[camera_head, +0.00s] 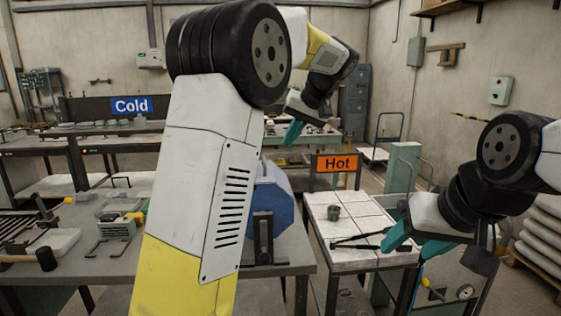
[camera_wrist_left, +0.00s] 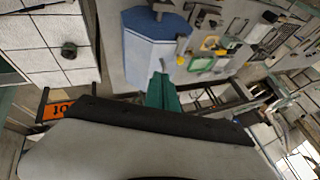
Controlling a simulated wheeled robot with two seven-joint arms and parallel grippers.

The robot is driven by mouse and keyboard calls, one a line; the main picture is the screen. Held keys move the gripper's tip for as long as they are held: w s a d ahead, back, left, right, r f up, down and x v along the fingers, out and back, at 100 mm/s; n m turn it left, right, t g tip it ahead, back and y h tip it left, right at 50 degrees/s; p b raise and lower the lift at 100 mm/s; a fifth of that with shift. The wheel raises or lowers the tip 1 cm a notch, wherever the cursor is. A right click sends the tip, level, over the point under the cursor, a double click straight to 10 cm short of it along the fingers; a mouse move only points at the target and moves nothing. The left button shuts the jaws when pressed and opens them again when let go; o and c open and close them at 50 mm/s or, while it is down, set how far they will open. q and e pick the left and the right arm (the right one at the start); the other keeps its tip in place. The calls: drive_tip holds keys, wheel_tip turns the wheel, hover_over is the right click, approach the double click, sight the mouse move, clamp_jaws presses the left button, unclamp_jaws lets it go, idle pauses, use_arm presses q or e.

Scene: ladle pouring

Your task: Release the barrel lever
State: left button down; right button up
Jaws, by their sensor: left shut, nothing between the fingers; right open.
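The blue many-sided barrel (camera_head: 272,200) stands on the grey workbench, partly hidden behind my left arm. It also shows in the left wrist view (camera_wrist_left: 150,40). A small yellowish piece (camera_wrist_left: 181,46) shows at the barrel's right edge in the left wrist view; I cannot tell if it is the lever. My left gripper (camera_head: 293,132) is above and beyond the barrel, apart from it. Its teal fingers also show in the left wrist view (camera_wrist_left: 162,88), shut and empty. My right gripper (camera_head: 415,240) is open and empty, low over the white-tiled table.
The white-tiled table (camera_head: 350,258) carries a small dark cup (camera_head: 334,212) and dark long-handled tools. An orange "Hot" sign (camera_head: 338,163) stands behind it. Tools and a black-headed mallet (camera_head: 46,258) lie on the workbench (camera_head: 90,270) at left. A blue "Cold" sign (camera_head: 132,105) is at the back.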

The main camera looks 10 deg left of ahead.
idle(0.3)
use_arm(q)
drive_tip(key=x, duration=0.9)
drive_tip(key=shift+a+f, duration=0.25)
drive_tip(key=shift+f, duration=0.1)
drive_tip(key=shift+a+f, duration=0.25)
drive_tip(key=shift+a, duration=1)
drive_tip(key=shift+a+f, duration=0.2)
drive_tip(key=shift+a, duration=0.55)
